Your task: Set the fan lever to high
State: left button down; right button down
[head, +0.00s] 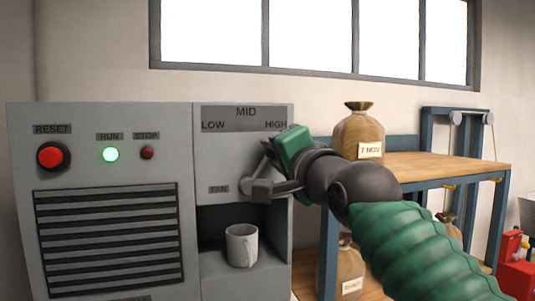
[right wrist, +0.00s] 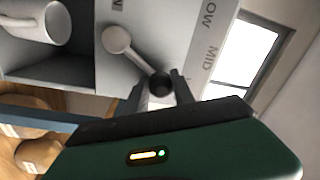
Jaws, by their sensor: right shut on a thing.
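The fan lever (head: 258,189) is on the front of the grey machine, beside the FAN label and below the LOW, MID and HIGH scale (head: 245,118). In the right wrist view, the lever (right wrist: 118,40) has a pale round hub, a short shaft and a dark knob. My right gripper (right wrist: 160,83) has its two fingers around the knob and is shut on it. The shaft leans from the hub toward the upper right of the machine front. In the head view, my right gripper (head: 269,170) partly covers the lever. My left gripper is not in view.
A white mug (head: 242,246) stands in the recess below the lever. The machine has a red reset button (head: 54,156) and a lit green run light (head: 111,154). A tied sack (head: 358,133) stands on a wooden-topped table (head: 440,164) to the right.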

jog(key=shift+w+d+f+m, duration=0.15)
jog(key=shift+d+f+m, duration=0.1)
jog(key=shift+d+m, duration=0.25)
jog(key=shift+a, duration=0.1)
jog(key=c, duration=1.5)
grip_release()
jog(key=o, duration=0.4)
jog(key=shift+w+f, duration=0.1)
jog(key=shift+w, duration=0.25)
